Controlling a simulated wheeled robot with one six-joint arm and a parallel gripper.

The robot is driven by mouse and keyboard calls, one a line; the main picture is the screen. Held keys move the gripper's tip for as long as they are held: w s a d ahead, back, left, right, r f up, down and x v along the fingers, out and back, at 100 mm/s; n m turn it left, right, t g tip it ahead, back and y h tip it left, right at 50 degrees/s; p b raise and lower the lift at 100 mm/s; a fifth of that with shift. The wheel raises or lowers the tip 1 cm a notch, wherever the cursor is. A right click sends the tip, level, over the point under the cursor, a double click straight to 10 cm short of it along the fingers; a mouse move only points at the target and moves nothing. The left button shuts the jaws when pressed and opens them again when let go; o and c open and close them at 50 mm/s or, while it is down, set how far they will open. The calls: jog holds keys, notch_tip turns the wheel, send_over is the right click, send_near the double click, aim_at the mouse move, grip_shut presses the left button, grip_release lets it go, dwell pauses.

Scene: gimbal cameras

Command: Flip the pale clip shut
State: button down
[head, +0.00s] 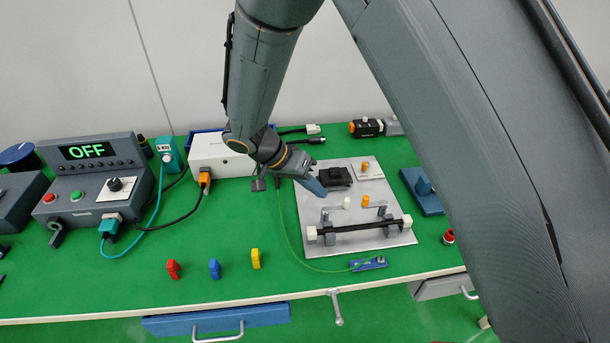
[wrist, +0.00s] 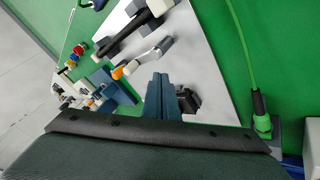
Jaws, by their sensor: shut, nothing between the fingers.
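The pale clip is a grey lever with a white tip (head: 347,203), at the left post of the black bar's fixture on the metal plate. In the wrist view its grey lever and white tip (wrist: 131,68) lie just left of and above my fingers. A similar lever with an orange tip (head: 365,201) faces it, seen also in the wrist view (wrist: 117,73). My gripper (head: 321,191) is shut and empty, pointing down above the plate's left part, behind the pale clip. Its blue fingers (wrist: 163,95) show no contact with the lever. I cannot tell the exact gap.
The black bar (head: 355,228) with white ends lies across the plate (head: 290,170) in front. A black block (head: 336,177) stands close beside my fingers. A green cable (head: 283,222) runs along the plate's left edge. Red, blue and yellow pieces lie on the green bench further left.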

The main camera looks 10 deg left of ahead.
jog(key=d, duration=0.1)
jog(key=s+d+p, duration=0.1)
jog(key=d, duration=0.1)
jog(key=shift+d+p, duration=0.15)
jog(key=shift+p, duration=0.15)
jog(key=shift+s+d+f, duration=0.1)
jog(key=shift+d+f, duration=0.05)
jog(key=shift+d, duration=0.2)
jog(key=shift+m, duration=0.3)
